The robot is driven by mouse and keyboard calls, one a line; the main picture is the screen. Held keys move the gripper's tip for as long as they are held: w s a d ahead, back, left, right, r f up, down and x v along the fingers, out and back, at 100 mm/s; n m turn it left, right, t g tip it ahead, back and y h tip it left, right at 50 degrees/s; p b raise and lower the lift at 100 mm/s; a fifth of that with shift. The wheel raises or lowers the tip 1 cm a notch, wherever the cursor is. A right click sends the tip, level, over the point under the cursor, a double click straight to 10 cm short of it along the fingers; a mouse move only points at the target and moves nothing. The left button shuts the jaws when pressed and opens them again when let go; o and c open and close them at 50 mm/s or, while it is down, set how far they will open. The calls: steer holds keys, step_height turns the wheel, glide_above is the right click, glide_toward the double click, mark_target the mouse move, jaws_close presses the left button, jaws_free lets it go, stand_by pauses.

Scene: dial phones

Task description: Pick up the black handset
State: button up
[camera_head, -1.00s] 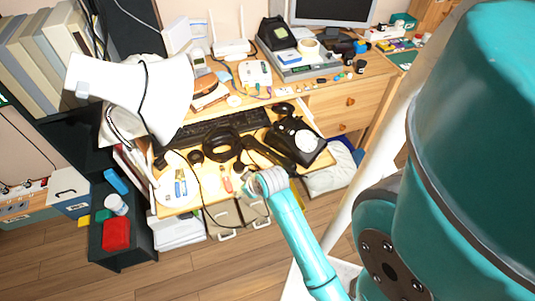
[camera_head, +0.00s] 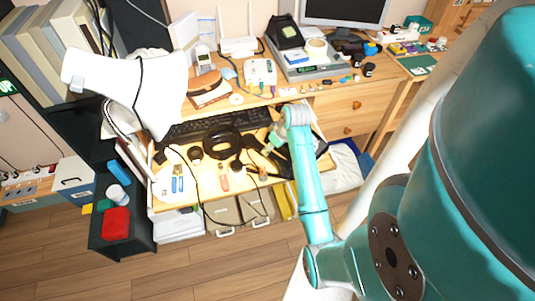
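The black dial phone (camera_head: 321,146) stands at the right of the lower desk surface, mostly hidden behind my arm. Its black handset (camera_head: 263,157) lies along the phone's left side, and only part of it shows. My gripper (camera_head: 271,146) is over the handset area, at the end of the teal arm. Its fingers are small and partly hidden by the wrist, so I cannot tell whether they are open or touch the handset.
Black headphones (camera_head: 222,142) lie close left of the handset, with a dark keyboard (camera_head: 215,122) behind. A screwdriver (camera_head: 223,178) and cables lie in front. A white lamp (camera_head: 130,88) overhangs the left side. The shelf behind holds several devices.

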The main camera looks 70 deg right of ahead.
steer(key=shift+x, duration=3.2)
steer(key=shift+w+a+r, duration=0.1)
steer(key=shift+a, duration=0.1)
jaws_close()
